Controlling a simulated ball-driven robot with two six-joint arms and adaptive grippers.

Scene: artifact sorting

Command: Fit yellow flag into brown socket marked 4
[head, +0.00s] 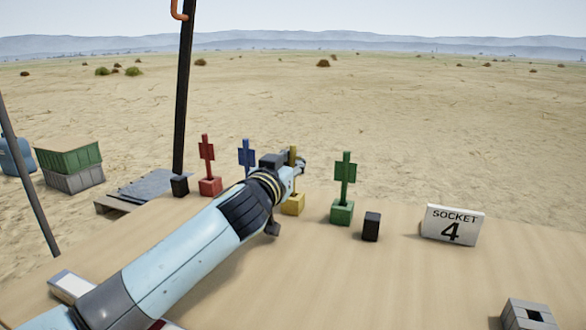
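The yellow flag (294,204) stands upright on the table, its block base showing beside my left arm. Its upper part is partly hidden by my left wrist. My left gripper (298,166) is at the yellow flag's post, with its fingers mostly hidden, so I cannot tell whether it is open, shut or touching. A white sign reading "SOCKET 4" (453,225) stands on the table at right. A grey block with a dark square hole (527,315) sits at the lower right, cut off by the frame edge; no brown socket is clear. My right gripper is not in view.
A red flag (209,186) and blue flag (247,158) stand left of the yellow one, a green flag (342,212) right of it. Small black blocks stand at left (180,186) and right (371,227). The table (380,280) is clear in front of the sign.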

